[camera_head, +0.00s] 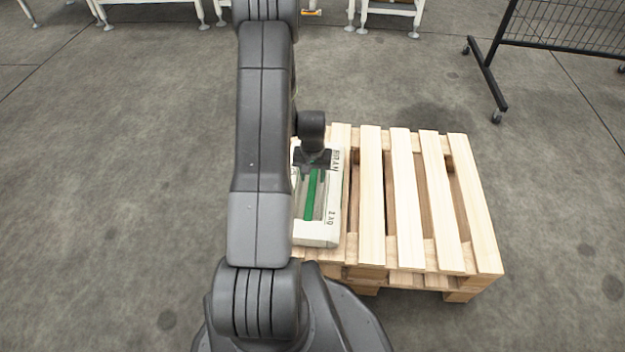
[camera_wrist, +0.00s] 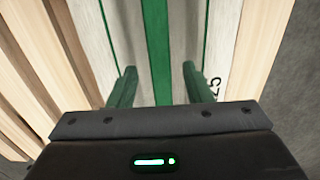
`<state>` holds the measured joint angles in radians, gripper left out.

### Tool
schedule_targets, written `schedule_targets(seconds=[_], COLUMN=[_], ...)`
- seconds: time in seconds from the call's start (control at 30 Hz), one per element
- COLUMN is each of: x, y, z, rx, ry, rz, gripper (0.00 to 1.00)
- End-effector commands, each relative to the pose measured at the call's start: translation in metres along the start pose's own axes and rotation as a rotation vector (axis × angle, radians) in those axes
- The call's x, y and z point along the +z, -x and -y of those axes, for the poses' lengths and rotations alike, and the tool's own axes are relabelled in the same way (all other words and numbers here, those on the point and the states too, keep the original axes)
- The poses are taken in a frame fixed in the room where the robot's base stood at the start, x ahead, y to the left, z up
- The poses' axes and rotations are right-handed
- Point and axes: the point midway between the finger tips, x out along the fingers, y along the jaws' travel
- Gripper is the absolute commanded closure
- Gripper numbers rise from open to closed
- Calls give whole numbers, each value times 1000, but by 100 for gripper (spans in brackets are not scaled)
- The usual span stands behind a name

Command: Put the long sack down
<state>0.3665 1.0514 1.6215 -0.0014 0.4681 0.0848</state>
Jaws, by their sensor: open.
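The long sack (camera_head: 318,232) is white with a green stripe and dark lettering. It lies flat along the left side of the wooden pallet (camera_head: 403,190), lengthwise with the slats. My arm hides its left edge in the head view. My gripper (camera_head: 313,175) is over the sack. In the wrist view the sack (camera_wrist: 158,45) fills the middle, and my gripper's two fingers (camera_wrist: 155,82) stand apart above it, with the green stripe between them. I cannot tell whether the fingertips touch the sack.
The pallet's slats right of the sack are bare. A black mesh fence (camera_head: 575,28) on wheeled feet stands at the back right. White-legged frames (camera_head: 150,8) stand along the back. The grey floor around the pallet is clear.

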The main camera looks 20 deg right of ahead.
Motion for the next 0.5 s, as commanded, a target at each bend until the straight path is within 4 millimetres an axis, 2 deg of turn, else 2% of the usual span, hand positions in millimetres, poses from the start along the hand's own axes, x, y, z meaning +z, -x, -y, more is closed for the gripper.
schedule_targets(seconds=[0.03, 0.2, 0.33, 0.5], x=[-1, -1, 0, 0], y=[18, 50, 66, 74], z=[0, 0, 0, 0], rx=[0, 0, 0, 0], ry=[0, 0, 0, 0], rz=[-2, -2, -1, 0], gripper=[55, 55, 55, 55])
